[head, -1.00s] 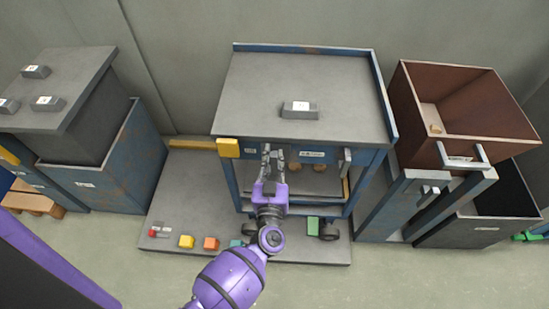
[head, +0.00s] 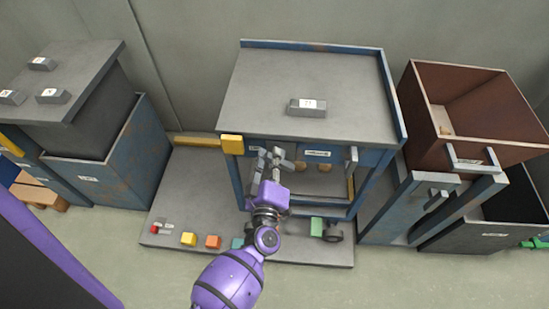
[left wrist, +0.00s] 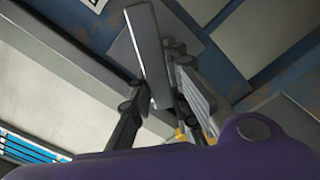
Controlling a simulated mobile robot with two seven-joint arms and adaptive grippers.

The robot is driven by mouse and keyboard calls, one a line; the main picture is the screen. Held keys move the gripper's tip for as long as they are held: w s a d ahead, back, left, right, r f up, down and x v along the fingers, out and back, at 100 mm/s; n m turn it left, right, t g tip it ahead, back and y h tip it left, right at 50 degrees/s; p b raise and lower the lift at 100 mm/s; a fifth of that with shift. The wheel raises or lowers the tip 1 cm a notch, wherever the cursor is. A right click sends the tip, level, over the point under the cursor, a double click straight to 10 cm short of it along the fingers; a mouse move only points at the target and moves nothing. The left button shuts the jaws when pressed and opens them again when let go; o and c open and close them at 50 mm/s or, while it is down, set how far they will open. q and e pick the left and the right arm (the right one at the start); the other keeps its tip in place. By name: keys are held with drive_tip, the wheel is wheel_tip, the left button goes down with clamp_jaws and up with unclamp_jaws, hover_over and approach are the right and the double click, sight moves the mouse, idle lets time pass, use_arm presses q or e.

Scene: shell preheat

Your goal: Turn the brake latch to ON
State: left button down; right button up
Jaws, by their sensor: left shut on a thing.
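The brake latch (left wrist: 148,52) is a flat grey bar on a grey plate in the left wrist view. It stands tilted slightly left of upright there. My left gripper (head: 270,157) is at the front of the blue-framed cart, under its grey top. In the left wrist view, the fingers of my left gripper (left wrist: 158,80) lie on both sides of the bar and are shut on it. In the head view the fingers hide much of the latch, and its ON mark cannot be read. My right gripper is not in view.
The cart's grey top (head: 340,75) overhangs the gripper, with a yellow block (head: 232,144) at its front left corner. A grey upright handle (head: 352,160) stands to the right. Coloured blocks lie on the low platform (head: 170,215). A brown bin (head: 500,140) stands farther right.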

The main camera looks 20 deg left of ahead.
use_arm(q)
drive_tip(key=n, duration=0.1)
drive_tip(key=f+n+b, duration=0.1)
drive_tip(key=n, duration=0.1)
drive_tip(key=shift+s+a+n+b, duration=0.1)
drive_tip(key=shift+a+n+b, duration=0.05)
drive_tip(key=shift+n+b, duration=0.15)
drive_tip(key=n+b, duration=0.1)
drive_tip(key=n, duration=0.1)
drive_tip(key=shift+f+n, duration=0.15)
drive_tip(key=shift+n, duration=0.15)
drive_tip(key=shift+f+n+b, duration=0.1)
drive_tip(key=shift+n+b, duration=0.25)
drive_tip(key=shift+n, duration=0.15)
drive_tip(key=c, duration=1.6)
unclamp_jaws()
drive_tip(key=shift+c, duration=0.2)
drive_tip(key=shift+a, duration=0.1)
